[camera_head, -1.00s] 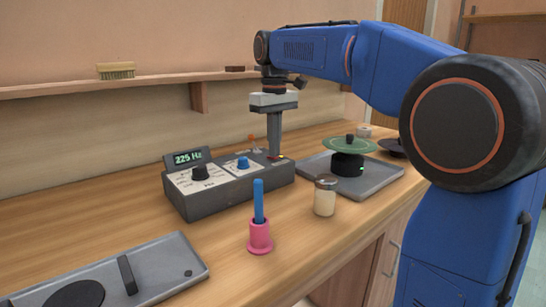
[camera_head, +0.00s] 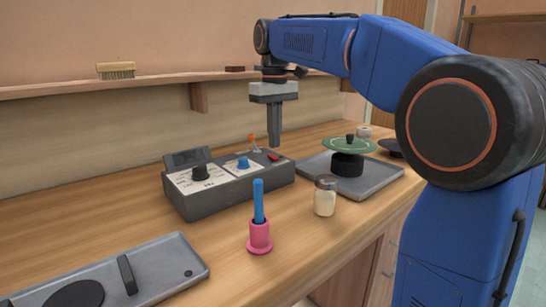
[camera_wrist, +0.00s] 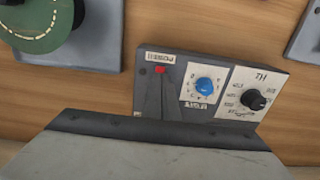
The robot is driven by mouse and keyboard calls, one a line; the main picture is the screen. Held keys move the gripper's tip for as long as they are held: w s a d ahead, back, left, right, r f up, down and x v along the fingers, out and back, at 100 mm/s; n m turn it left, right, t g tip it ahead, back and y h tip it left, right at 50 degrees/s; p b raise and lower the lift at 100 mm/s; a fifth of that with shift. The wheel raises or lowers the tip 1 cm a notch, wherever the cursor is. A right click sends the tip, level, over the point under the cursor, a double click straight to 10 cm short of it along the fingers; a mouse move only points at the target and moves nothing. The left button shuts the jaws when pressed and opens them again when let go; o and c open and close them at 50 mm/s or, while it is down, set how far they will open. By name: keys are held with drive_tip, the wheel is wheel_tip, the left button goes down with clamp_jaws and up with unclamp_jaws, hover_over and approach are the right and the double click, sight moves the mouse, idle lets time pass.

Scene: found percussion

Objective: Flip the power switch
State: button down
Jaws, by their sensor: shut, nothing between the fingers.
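The grey control box (camera_head: 230,182) stands on the bench, and it also shows in the wrist view (camera_wrist: 150,97). A small orange-tipped toggle lever (camera_head: 252,140) stands up at its rear; I do not see it in the wrist view. A small red part (camera_head: 273,156) sits at its right end, also seen in the wrist view (camera_wrist: 160,70) near a white label too blurred to read. The box's display (camera_head: 187,157) is dark. My gripper (camera_head: 274,144) is shut and empty, fingers pointing down just above the box's right end, right of the lever.
The box also has a black knob (camera_head: 200,173) and a blue knob (camera_head: 243,163). To the right are a tray (camera_head: 378,183) with a green lid-like disc (camera_head: 348,145) and a jar (camera_head: 325,196). A pink holder (camera_head: 260,236) with a blue stick stands in front.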

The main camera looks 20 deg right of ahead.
sight(274, 157)
drive_tip(key=shift+r, duration=2.05)
